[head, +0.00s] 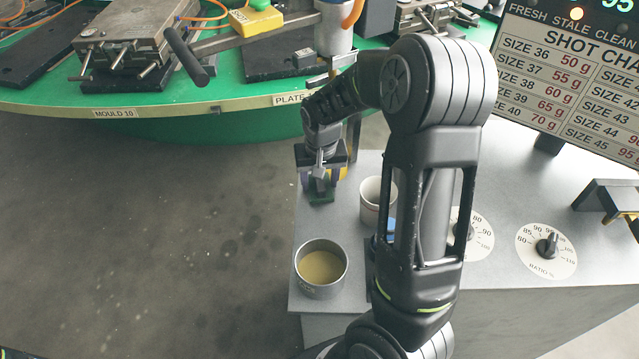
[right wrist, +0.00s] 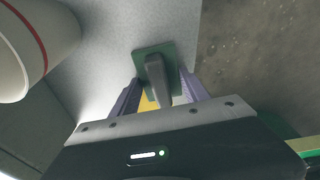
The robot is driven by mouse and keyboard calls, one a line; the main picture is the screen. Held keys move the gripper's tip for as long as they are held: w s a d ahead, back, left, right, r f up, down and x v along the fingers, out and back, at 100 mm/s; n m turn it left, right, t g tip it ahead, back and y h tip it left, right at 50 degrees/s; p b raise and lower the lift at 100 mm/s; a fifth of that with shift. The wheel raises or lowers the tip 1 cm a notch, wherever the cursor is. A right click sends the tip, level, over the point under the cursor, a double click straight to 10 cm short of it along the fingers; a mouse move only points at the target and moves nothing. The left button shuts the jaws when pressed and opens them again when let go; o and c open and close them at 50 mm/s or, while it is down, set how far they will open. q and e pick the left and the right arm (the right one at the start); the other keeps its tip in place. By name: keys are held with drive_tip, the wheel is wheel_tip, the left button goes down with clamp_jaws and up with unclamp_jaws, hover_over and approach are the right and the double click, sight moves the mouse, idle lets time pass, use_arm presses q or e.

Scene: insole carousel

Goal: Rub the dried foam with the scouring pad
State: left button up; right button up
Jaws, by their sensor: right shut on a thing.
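My right gripper (head: 320,181) points down over the left back corner of the grey console top. It is shut on the grey handle of the green scouring pad (head: 321,196). In the right wrist view the pad (right wrist: 143,52) and its handle (right wrist: 157,80) show between the purple fingers of the gripper (right wrist: 155,95). A yellow patch shows behind the handle. I cannot tell whether the pad touches the console surface. I cannot make out any dried foam for certain. My left gripper is not in view.
The grey console top (head: 345,226) holds a white cup (head: 367,209) right of the pad and a metal pot (head: 308,287) with tan contents in front. Dials (head: 557,268) lie right. The green carousel (head: 190,120) with moulds is behind. Open floor (head: 150,240) lies left.

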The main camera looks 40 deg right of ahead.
drive_tip(key=shift+r+p, duration=2.45)
drive_tip(key=shift+r, duration=0.55)
